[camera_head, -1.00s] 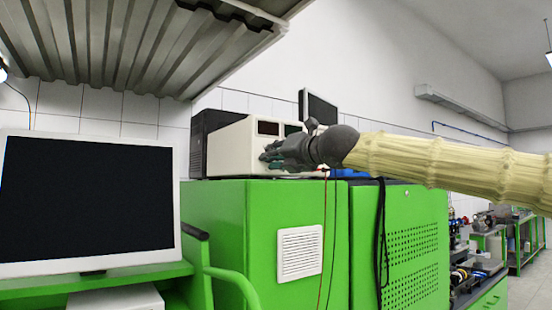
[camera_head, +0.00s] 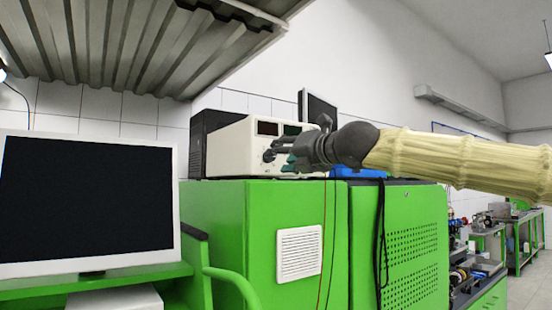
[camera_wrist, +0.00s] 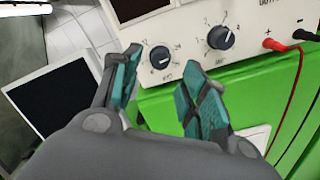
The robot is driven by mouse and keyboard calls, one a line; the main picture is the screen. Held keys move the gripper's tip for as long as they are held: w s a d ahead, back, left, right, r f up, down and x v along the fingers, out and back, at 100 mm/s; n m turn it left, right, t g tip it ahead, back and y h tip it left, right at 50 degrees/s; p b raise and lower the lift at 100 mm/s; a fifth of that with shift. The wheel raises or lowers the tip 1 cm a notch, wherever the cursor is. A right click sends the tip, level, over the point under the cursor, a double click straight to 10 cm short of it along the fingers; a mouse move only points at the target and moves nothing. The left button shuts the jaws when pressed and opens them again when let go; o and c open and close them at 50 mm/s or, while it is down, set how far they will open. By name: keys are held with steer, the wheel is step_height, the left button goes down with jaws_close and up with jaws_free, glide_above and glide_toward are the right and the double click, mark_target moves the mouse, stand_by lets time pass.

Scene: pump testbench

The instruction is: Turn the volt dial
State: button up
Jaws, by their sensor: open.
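The white power supply (camera_head: 230,149) stands on the green cabinet. Its front panel shows in the wrist view with two black dials on round scales: a left dial (camera_wrist: 160,57) and a right dial (camera_wrist: 221,38). Their labels are too small to read surely, so I cannot tell which is the volt dial. My gripper (camera_wrist: 163,62) is open, with teal-padded fingers. The left dial appears between its fingertips; I see no clear contact. In the head view my gripper (camera_head: 272,160) is in front of the panel and hides the dials.
Red and black plugs (camera_wrist: 290,41) with hanging leads sit right of the dials. The green cabinet (camera_head: 220,225) lies below. A monitor (camera_head: 85,205) stands at left, and a dark box (camera_head: 205,135) is beside the supply. A corrugated canopy (camera_head: 130,45) hangs above.

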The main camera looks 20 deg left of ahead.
steer(key=v, duration=0.7)
steer(key=shift+s+d, duration=0.25)
steer(key=shift+f, duration=0.1)
